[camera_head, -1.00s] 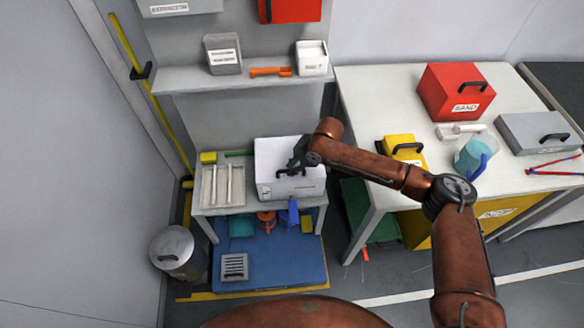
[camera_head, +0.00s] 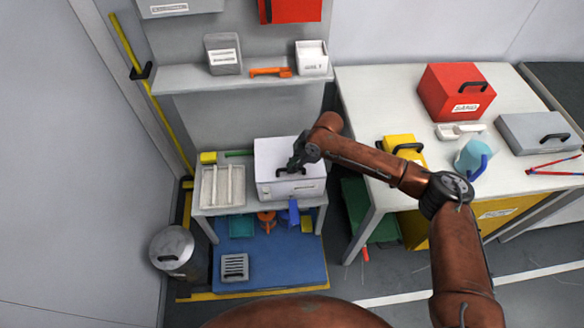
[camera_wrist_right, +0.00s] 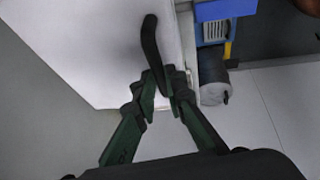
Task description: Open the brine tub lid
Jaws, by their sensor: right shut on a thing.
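The brine tub is a white box (camera_head: 268,185) with a small label on its front, too small to read. It stands on the small grey table, and its lid (camera_head: 277,150) lies flat and closed. A black bar handle (camera_head: 284,171) sits near the lid's front edge. My right gripper (camera_head: 295,167) reaches in from the right and is shut on the handle. In the right wrist view the gripper's green-black fingers (camera_wrist_right: 163,92) close on one end of the dark handle (camera_wrist_right: 152,45), above the white lid. My left gripper is not in view.
A tray with white bars (camera_head: 222,187) stands left of the tub. A shelf (camera_head: 190,78) with small boxes hangs behind. A metal bin (camera_head: 172,248) stands on the floor at left. The right table (camera_head: 370,90) holds a red sand box (camera_head: 452,88), a yellow box (camera_head: 405,146) and a jug (camera_head: 470,158).

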